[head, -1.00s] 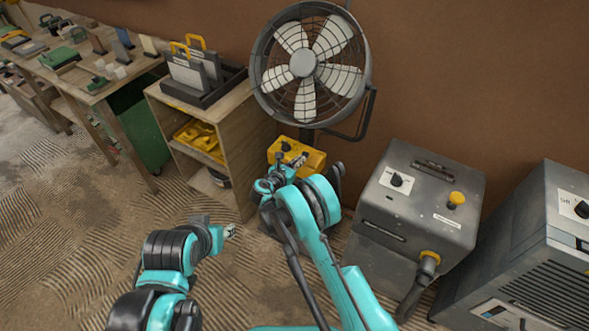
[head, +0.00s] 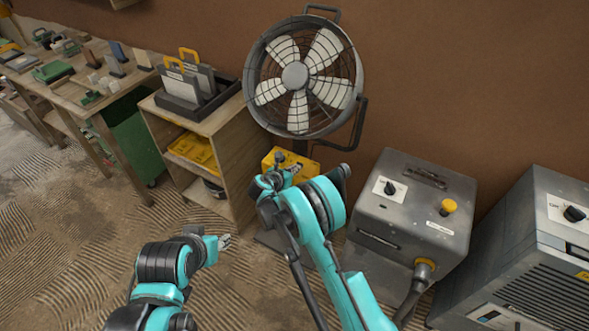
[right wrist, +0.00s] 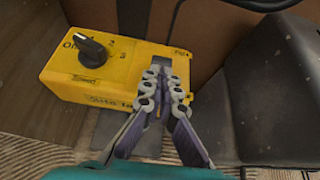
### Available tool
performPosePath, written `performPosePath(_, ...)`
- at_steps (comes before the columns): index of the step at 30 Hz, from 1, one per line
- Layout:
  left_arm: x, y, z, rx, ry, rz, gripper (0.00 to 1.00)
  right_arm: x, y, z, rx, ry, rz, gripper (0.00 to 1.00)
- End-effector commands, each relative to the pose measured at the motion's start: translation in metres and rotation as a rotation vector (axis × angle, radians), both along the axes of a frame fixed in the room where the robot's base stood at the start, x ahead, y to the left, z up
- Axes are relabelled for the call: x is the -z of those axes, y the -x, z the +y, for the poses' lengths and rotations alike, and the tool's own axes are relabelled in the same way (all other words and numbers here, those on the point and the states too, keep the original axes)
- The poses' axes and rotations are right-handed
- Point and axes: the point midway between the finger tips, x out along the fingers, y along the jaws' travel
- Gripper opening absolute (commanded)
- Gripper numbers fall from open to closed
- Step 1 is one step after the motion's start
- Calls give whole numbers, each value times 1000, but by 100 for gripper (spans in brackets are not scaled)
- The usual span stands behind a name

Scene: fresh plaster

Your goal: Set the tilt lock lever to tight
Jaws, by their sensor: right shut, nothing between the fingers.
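The fan (head: 303,76) stands by the wall, with a yellow control box (head: 275,160) below it, partly hidden by my right arm. In the right wrist view the yellow box (right wrist: 95,70) has a black speed knob (right wrist: 90,46) at its left. My right gripper (right wrist: 163,75) is shut and empty over the right part of the box, in front of a small grey slot. The tilt lock lever is not clearly seen; the fingers may cover it. In the head view my right gripper (head: 293,168) overlaps the box. My left gripper (head: 223,242) hangs lower left, its jaws too small to judge.
A wooden shelf (head: 216,138) with a dark tray (head: 190,106) stands left of the fan. A grey machine (head: 412,200) with a yellow button and another grey unit (head: 550,225) stand at the right. A workbench (head: 75,87) with tools is at the far left. Patterned floor lies open in front.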

Motion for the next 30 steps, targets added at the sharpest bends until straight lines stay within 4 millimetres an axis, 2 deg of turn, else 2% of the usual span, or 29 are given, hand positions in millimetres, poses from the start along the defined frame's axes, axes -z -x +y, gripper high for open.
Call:
performPosePath(6,-6,0,0,0,0,0,40,-4,-2,-2,1,-37,62,0)
performPosePath(30,-9,0,0,0,0,0,40,-12,-14,-9,0,-35,58,0)
